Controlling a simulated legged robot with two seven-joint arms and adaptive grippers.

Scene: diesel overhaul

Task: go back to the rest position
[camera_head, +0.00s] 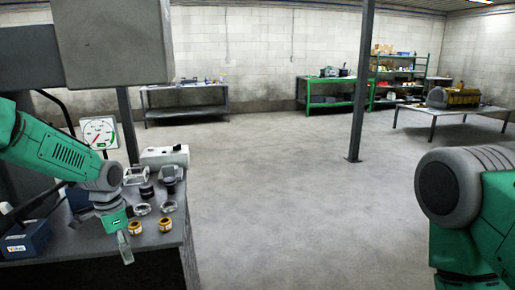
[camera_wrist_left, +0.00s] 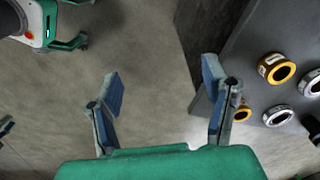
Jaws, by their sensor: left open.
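My left gripper (camera_head: 124,248) hangs fingers-down at the front edge of the grey workbench (camera_head: 158,238). In the left wrist view its two blue-padded fingers (camera_wrist_left: 163,88) are spread apart with nothing between them, and bare floor shows below the gap.
The bench carries yellow rings (camera_head: 136,227), silver rings (camera_head: 169,206), a dial gauge (camera_head: 99,133), a white box (camera_head: 165,156) and a blue bin (camera_head: 26,239). A dark post (camera_head: 361,80) stands mid-room. The floor (camera_head: 290,200) between is clear.

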